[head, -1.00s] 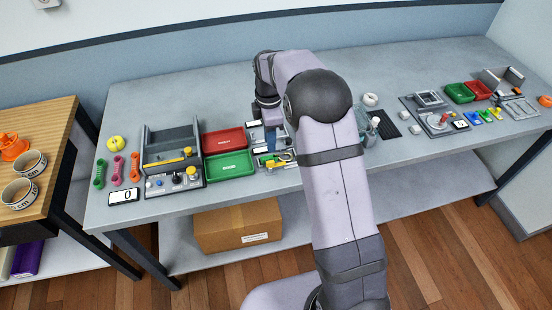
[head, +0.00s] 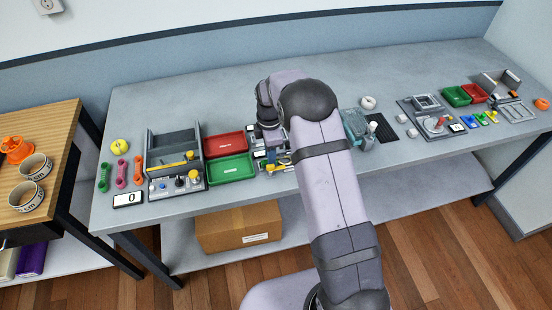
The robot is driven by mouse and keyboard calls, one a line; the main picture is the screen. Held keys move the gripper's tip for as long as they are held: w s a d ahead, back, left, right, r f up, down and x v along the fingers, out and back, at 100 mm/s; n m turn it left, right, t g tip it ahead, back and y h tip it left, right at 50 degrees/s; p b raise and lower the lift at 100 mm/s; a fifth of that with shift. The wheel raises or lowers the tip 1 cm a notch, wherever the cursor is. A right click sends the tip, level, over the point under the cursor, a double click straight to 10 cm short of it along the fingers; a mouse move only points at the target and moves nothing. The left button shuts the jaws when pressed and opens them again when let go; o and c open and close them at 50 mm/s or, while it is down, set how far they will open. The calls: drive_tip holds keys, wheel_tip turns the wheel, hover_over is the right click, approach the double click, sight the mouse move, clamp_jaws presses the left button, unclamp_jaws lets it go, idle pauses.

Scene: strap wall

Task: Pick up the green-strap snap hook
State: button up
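My gripper (head: 273,143) points down just right of the red and green trays, over a small fixture with white and yellow parts (head: 278,163). My arm covers much of this spot, and the fingertips are too small and hidden to tell whether they are open or shut. I cannot clearly make out the green-strap snap hook; it may be behind my gripper or too small to tell apart from the parts there.
A red tray (head: 225,145) and a green tray (head: 245,168) lie left of my gripper. Further left is a grey machine with knobs (head: 175,183) and a display reading 0 (head: 128,199). Right of my arm are a teal item (head: 355,124) and a white ring (head: 368,103).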

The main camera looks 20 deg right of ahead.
drive_tip(key=shift+f, duration=0.65)
drive_tip(key=shift+c, duration=0.4)
clamp_jaws()
